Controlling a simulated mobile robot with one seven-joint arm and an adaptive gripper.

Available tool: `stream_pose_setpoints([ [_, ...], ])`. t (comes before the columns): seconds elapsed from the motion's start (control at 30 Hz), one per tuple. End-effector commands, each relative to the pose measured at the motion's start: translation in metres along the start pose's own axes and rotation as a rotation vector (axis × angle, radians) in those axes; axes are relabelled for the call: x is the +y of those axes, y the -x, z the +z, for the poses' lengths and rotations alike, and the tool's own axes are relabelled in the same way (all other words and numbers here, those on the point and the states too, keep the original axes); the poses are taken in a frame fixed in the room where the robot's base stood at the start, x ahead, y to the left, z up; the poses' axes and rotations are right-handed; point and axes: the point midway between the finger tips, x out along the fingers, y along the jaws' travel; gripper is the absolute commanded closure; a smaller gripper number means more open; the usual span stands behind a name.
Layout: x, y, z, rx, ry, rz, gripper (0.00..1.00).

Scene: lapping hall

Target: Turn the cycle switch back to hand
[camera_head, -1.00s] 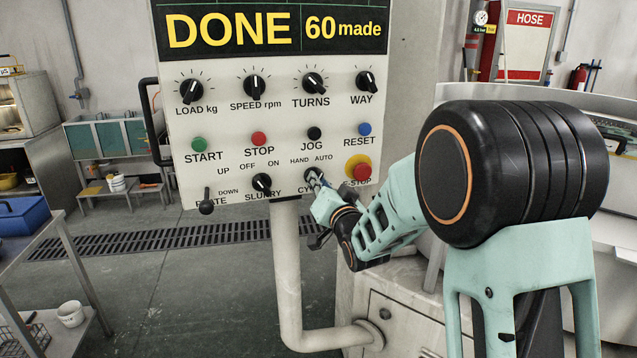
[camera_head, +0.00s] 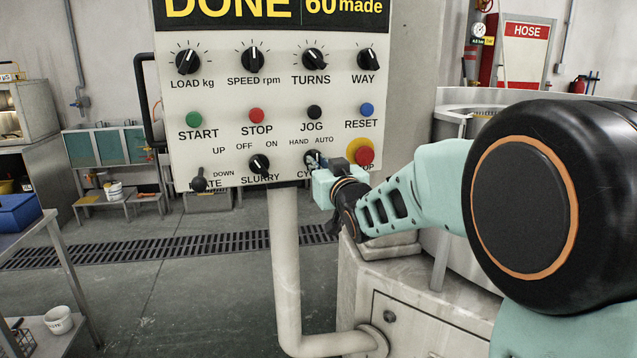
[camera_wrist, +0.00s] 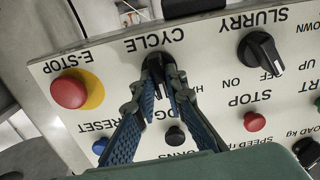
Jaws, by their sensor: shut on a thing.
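The cycle switch is a small black knob on the bottom row of the white control panel (camera_head: 225,140), under the HAND and AUTO labels. In the wrist view the cycle switch (camera_wrist: 153,62) sits between my fingertips, below the CYCLE label. My gripper (camera_head: 316,165) is at the panel, shut on the knob; its two blue ridged fingers also show in the wrist view (camera_wrist: 161,84). The fingers and the wrist partly cover the knob and its label. I cannot tell whether the pointer is at HAND or AUTO.
The red emergency stop (camera_head: 364,155) on its yellow base is close to the right of my gripper. The slurry switch (camera_head: 259,164) is to the left, with the JOG button (camera_head: 314,112) above. A thick pipe (camera_head: 287,260) stands below the panel.

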Motion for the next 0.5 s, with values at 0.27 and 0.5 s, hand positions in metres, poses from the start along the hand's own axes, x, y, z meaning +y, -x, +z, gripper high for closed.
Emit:
stream_pose_setpoints([
  [0.27, -0.0009, 0.0000, 0.0052, 0.002, 0.242, 0.000, 1.00],
  [0.5, -0.0012, 0.0000, 0.0033, 0.001, 0.391, 0.000, 1.00],
])
